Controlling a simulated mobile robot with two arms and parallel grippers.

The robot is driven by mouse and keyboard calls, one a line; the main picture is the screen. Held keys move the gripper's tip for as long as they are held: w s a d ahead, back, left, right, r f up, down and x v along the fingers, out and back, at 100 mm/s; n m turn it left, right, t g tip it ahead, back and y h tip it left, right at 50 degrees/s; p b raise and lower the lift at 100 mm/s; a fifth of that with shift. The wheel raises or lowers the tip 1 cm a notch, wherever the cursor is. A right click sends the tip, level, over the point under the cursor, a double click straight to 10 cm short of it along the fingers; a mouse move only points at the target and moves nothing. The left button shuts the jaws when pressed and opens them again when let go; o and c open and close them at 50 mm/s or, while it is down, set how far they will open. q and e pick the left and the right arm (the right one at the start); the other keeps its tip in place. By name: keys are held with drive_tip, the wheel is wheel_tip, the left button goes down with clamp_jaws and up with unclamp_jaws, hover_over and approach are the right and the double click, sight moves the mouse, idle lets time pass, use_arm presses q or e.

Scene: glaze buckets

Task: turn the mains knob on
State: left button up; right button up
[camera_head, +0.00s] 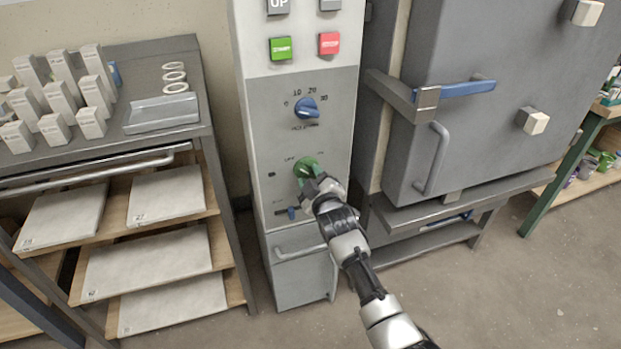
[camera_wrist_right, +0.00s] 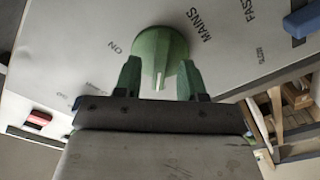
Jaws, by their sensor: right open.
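The mains knob (camera_head: 306,166) is a round green knob on the front of the grey control cabinet (camera_head: 262,140). In the right wrist view the knob (camera_wrist_right: 158,48) shows a pale pointer line, with the words MAINS and ON printed on the panel near it. My right gripper (camera_head: 318,186) is at the knob from the front and below. In the wrist view its two green fingers (camera_wrist_right: 159,72) are open, one on each side of the knob's near part. I cannot tell whether they touch it. My left gripper is not in view.
A blue dial (camera_head: 306,108) sits above the knob, with a green button (camera_head: 281,48) and a red button (camera_head: 329,43) higher up. A small blue switch (camera_head: 291,213) is below. A grey kiln (camera_head: 490,110) stands right and a shelf rack (camera_head: 110,150) left.

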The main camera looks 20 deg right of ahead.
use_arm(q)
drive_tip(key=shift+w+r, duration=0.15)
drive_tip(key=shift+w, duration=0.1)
use_arm(e)
drive_tip(key=shift+w, duration=0.5)
clamp_jaws()
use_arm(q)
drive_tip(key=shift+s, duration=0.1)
use_arm(e)
drive_tip(key=m+p, duration=0.3)
drive_tip(key=m, duration=0.6)
drive_tip(key=shift+p, duration=0.3)
drive_tip(key=m, duration=0.4)
drive_tip(key=shift+p, duration=0.35)
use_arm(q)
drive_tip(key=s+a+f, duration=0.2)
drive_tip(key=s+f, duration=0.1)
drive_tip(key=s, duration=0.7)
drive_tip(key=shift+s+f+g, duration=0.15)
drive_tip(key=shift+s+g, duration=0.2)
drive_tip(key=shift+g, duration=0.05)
use_arm(e)
drive_tip(key=shift+f+m, duration=0.1)
drive_tip(key=shift+m, duration=2.4)
